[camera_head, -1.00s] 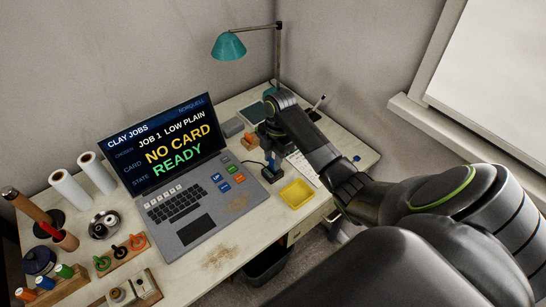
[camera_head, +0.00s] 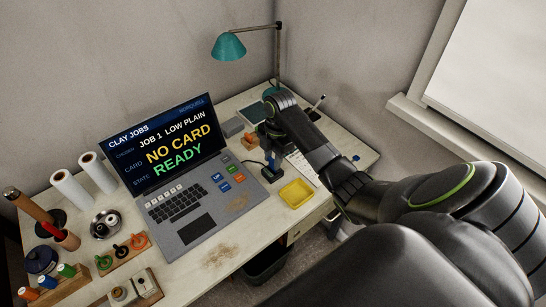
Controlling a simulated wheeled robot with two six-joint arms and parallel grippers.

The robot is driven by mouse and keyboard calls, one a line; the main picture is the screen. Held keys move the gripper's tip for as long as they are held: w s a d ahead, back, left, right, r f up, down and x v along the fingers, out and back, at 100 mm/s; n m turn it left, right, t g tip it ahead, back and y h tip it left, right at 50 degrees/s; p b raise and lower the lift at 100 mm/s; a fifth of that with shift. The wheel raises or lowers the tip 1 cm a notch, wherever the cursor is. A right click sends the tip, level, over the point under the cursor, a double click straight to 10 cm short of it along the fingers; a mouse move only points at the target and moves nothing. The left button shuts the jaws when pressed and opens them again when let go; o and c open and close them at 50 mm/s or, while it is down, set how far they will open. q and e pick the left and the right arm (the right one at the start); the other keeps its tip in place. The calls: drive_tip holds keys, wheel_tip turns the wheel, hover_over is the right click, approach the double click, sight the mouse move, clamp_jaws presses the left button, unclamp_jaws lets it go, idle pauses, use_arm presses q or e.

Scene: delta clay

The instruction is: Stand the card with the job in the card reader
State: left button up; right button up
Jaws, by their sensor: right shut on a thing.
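My right gripper (camera_head: 270,147) points down at the back right of the desk, shut on a small blue card (camera_head: 272,159). The gripper and wrist hide much of the card. The card is upright, just above or at a small dark block with a cable, which looks like the card reader (camera_head: 271,174). I cannot tell whether the card touches its slot. The laptop screen (camera_head: 170,143) reads "JOB 1 LOW PLAIN", "NO CARD" and "READY". My left gripper is not in view.
A yellow tray (camera_head: 297,193) lies just in front of the reader. A teal lamp (camera_head: 229,46) stands behind. The laptop keyboard (camera_head: 178,205) is to the left, with white rolls (camera_head: 98,172) and spools further left. A printed sheet (camera_head: 303,168) lies to the right.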

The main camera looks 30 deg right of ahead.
drive_tip(key=shift+f, duration=0.2)
drive_tip(key=shift+f+b, duration=0.45)
drive_tip(key=shift+f, duration=0.3)
drive_tip(key=shift+f, duration=0.15)
drive_tip(key=o, duration=1.3)
drive_tip(key=shift+o, duration=0.2)
wheel_tip(320, 180, up, 7)
drive_tip(key=p, duration=0.8)
